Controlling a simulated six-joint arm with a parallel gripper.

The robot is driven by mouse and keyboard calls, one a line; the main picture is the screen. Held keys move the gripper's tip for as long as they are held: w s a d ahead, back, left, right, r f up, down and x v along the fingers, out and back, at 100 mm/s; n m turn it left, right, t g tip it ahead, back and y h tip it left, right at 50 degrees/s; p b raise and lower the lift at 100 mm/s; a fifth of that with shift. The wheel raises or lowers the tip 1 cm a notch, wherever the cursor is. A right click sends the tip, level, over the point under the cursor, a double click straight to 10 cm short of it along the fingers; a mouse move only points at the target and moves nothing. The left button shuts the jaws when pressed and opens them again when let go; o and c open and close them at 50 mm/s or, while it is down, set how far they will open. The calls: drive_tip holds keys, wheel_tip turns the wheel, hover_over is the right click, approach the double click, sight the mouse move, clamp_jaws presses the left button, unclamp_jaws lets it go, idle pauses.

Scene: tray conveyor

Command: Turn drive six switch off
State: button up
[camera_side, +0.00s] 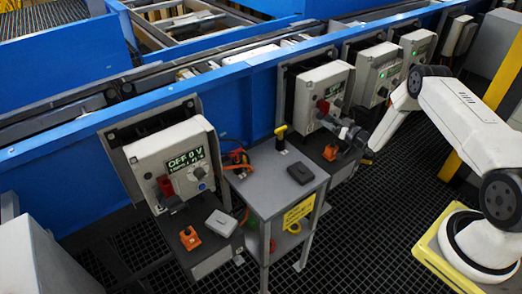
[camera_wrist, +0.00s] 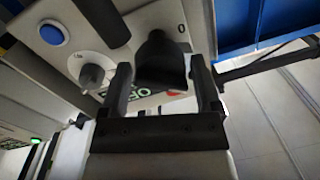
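In the side view, my gripper (camera_side: 338,122) is at the lower front of a grey drive box (camera_side: 313,84), beside its red switch handle (camera_side: 323,106). This box's display (camera_side: 335,90) is lit green; its text is too small to read. In the wrist view, my gripper (camera_wrist: 162,90) has its two dark fingers apart, one on each side of a dark switch handle (camera_wrist: 160,62). Narrow gaps show between fingers and handle. A "0" mark (camera_wrist: 181,28) is near the handle. A grey knob (camera_wrist: 92,76) and a blue button (camera_wrist: 53,35) are also on the panel. No drive number is readable.
A nearer drive box (camera_side: 168,160) at left reads "OFF 0 V". Two more boxes (camera_side: 378,72) stand farther right. A grey stand (camera_side: 272,180) holds a yellow-topped tool (camera_side: 281,137) and a dark block (camera_side: 300,173). The blue conveyor rail (camera_side: 235,95) runs behind the boxes.

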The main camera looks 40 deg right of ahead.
drive_tip(key=c, duration=0.8)
drive_tip(key=shift+n, duration=2)
drive_tip(key=o, duration=1.2)
drive_tip(key=shift+s, duration=0.1)
drive_tip(key=s, duration=0.7)
drive_tip(key=shift+s+d+r, duration=0.15)
drive_tip(key=shift+s+d, duration=0.15)
drive_tip(key=shift+s, duration=0.05)
